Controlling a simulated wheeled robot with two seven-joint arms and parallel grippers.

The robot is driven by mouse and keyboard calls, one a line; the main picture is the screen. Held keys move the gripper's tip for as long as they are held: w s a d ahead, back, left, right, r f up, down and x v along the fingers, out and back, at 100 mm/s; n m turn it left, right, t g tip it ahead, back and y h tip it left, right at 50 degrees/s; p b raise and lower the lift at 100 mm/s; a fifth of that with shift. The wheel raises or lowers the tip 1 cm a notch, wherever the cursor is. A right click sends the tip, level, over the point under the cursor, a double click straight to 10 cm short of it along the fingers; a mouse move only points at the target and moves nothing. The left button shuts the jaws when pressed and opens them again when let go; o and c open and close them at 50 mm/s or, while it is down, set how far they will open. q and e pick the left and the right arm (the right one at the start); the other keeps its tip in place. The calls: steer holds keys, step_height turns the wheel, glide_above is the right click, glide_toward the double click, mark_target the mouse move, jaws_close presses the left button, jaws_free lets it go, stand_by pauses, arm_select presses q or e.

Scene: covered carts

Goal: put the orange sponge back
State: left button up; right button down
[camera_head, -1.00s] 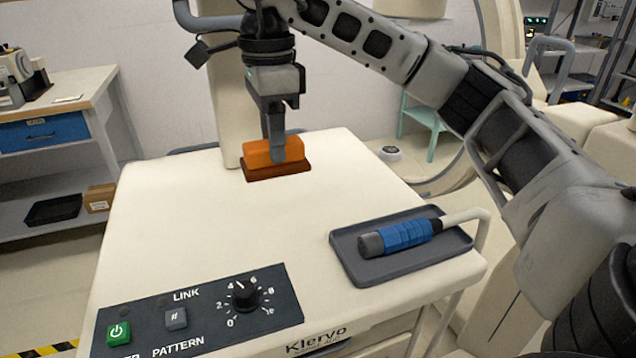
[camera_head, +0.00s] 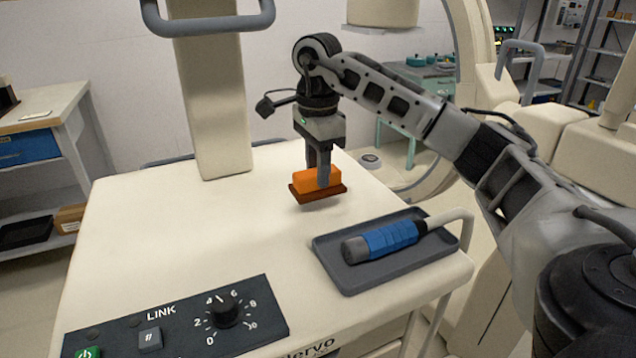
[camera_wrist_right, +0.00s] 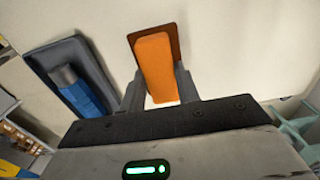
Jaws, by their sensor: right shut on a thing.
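The orange sponge (camera_head: 316,180) has a dark brown-red base layer and is held a little above the cream cart top (camera_head: 200,230), with a faint shadow below it. My right gripper (camera_head: 322,172) is shut on the sponge from above. In the right wrist view the sponge (camera_wrist_right: 156,65) sits between the two fingers of the gripper (camera_wrist_right: 160,88). My left gripper is in neither view.
A grey tray (camera_head: 345,278) with a blue-gripped tool (camera_head: 385,240) lies at the right of the cart top. A control panel (camera_head: 180,320) with a dial is at the front. A cream column (camera_head: 213,110) rises at the back. The cart's middle is clear.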

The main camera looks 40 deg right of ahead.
step_height(320, 180, down, 3)
steer(key=shift+d+r, duration=0.15)
steer(key=shift+r, duration=0.05)
steer(key=shift+f, duration=0.25)
steer(key=c, duration=1)
jaws_free()
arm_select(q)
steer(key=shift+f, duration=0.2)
arm_select(e)
steer(key=shift+r, duration=0.35)
step_height(320, 180, up, 11)
steer(key=p, duration=0.3)
steer(key=shift+f, duration=0.1)
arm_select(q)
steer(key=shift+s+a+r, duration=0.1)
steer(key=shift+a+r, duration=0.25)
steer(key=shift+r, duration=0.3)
arm_select(e)
steer(key=shift+r, duration=0.25)
